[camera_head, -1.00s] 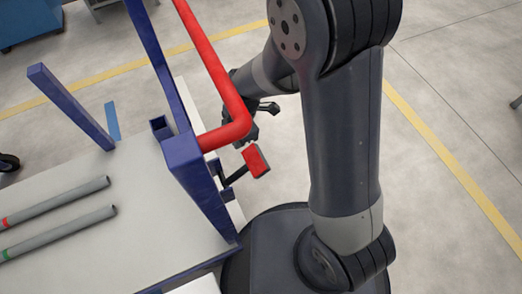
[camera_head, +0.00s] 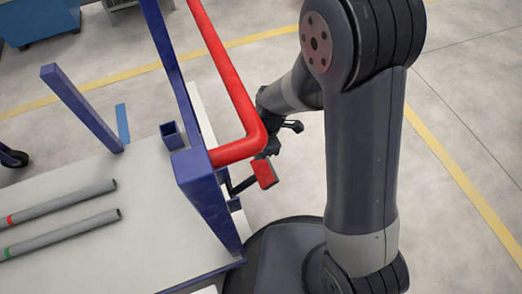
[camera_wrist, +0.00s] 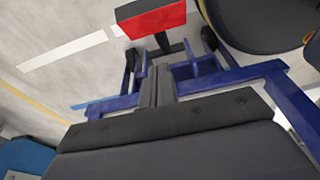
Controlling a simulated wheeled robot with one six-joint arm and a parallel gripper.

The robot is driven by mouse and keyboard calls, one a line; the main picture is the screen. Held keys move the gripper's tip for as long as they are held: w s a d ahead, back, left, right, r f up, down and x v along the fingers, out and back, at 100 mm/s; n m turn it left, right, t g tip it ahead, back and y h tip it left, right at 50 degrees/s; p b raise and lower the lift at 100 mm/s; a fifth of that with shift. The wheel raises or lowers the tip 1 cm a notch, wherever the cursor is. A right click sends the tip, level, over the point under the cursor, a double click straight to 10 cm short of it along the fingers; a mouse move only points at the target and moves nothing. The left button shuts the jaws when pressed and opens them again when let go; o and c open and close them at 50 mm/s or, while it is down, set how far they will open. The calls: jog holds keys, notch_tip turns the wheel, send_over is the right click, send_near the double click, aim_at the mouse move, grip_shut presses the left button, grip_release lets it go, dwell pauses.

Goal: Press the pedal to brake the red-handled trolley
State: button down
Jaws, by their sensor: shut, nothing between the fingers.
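The red-handled trolley has a blue frame (camera_head: 204,190) and a red tubular handle (camera_head: 228,80) along its near end. The pedal is a red pad (camera_head: 264,173) on a dark arm, low beside the trolley's corner. In the wrist view, the red pad (camera_wrist: 150,18) is at the top, beyond the fingers. My gripper (camera_head: 271,148) is partly hidden behind the handle's bend, beside the pedal. In the wrist view, my gripper (camera_wrist: 156,82) is shut and empty, pointing towards the trolley's blue frame and the pedal. Whether it touches the pad is unclear.
Two grey pipes, one with a red band (camera_head: 62,201) and one with a green band (camera_head: 62,233), lie on the trolley's pale deck (camera_head: 150,240). A blue cabinet (camera_head: 40,22) stands at the far left. Floor right of the arm is clear.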

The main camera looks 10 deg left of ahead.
jog(key=b, duration=0.2)
send_over(260, 171)
jog(key=s+a, duration=0.1)
notch_tip(260, 171, down, 6)
jog(key=shift+a+f, duration=0.1)
jog(key=shift+f, duration=0.05)
jog(key=f, duration=0.1)
jog(key=w+d+f, duration=0.1)
jog(key=f, duration=0.1)
jog(key=shift+d+b, duration=0.2)
jog(key=shift+b, duration=0.15)
jog(key=shift+w+d+f, duration=0.1)
jog(key=shift+d+f, duration=0.15)
